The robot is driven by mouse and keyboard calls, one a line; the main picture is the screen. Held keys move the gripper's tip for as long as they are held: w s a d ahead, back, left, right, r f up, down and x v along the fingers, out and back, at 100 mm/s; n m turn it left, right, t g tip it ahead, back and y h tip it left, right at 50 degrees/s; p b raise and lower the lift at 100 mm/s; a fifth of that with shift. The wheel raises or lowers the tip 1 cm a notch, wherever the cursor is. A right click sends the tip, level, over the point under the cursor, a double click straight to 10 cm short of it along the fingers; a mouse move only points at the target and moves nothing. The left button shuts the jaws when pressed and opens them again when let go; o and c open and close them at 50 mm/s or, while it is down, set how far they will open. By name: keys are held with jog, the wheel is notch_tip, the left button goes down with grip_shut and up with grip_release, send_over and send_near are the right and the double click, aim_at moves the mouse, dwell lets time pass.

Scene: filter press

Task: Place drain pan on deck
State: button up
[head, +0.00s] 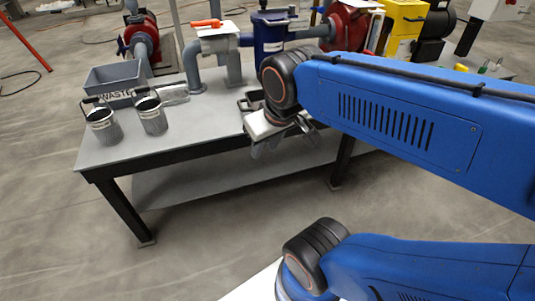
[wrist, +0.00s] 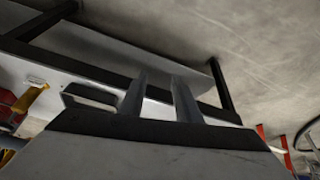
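The deck is the grey top of a black-framed table (head: 190,135). A dark pan-like piece with a loop handle (head: 245,104) sits on it near the front edge, partly hidden behind my gripper; I take it for the drain pan. A dark loop also shows left of the fingers in the wrist view (wrist: 90,97). My gripper (head: 283,148) hangs at the table's front edge, pointing down. Its two fingers stand apart in the wrist view (wrist: 160,82), with nothing visible between them. Most of the pan is hidden.
A grey waste bin (head: 115,82) and two labelled cups, one left (head: 104,127) and one right (head: 152,116), stand on the deck's left. Blue filter housing (head: 269,35) and grey pipework (head: 192,65) rise behind. The deck's front middle is clear. A lower shelf (head: 230,170) runs underneath.

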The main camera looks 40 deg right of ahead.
jog(key=shift+s+a+f, duration=0.2)
jog(key=shift+s, duration=0.5)
jog(key=shift+s+a+f, duration=0.15)
jog(key=shift+s, duration=0.15)
jog(key=shift+c, duration=1.2)
notch_tip(320, 180, up, 4)
jog(key=m+g+h, duration=0.1)
jog(key=m+h, duration=0.2)
send_over(240, 104)
jog(key=s+a, duration=0.4)
jog(key=s, duration=0.2)
jog(key=x, duration=1.1)
jog(key=w+x, duration=0.1)
jog(key=x, duration=0.5)
jog(key=shift+a+f, duration=0.25)
jog(key=shift+a, duration=0.1)
grip_shut()
